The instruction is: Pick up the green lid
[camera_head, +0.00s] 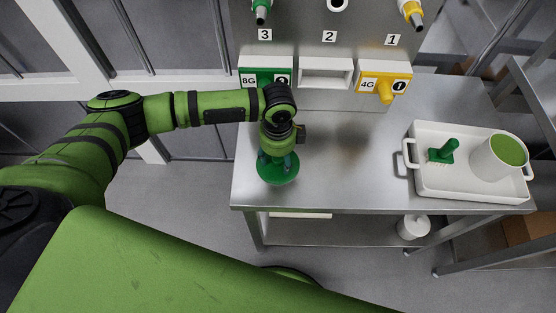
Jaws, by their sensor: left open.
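A round dark-green piece that looks like the green lid (278,177) lies near the left front corner of the steel table. My left gripper (279,160) points down right above it, with its fingers open at the middle of the lid. The gripper hides the middle and far part of the lid, so I cannot tell whether the fingers touch it. My right gripper is not in view.
A white tray (409,165) on the right holds a green brush (442,152) and a white container (490,158) with a green top. The steel table's (335,160) middle is clear. Behind stands a panel with numbered nozzles, a green block (262,62) and a yellow block (372,68).

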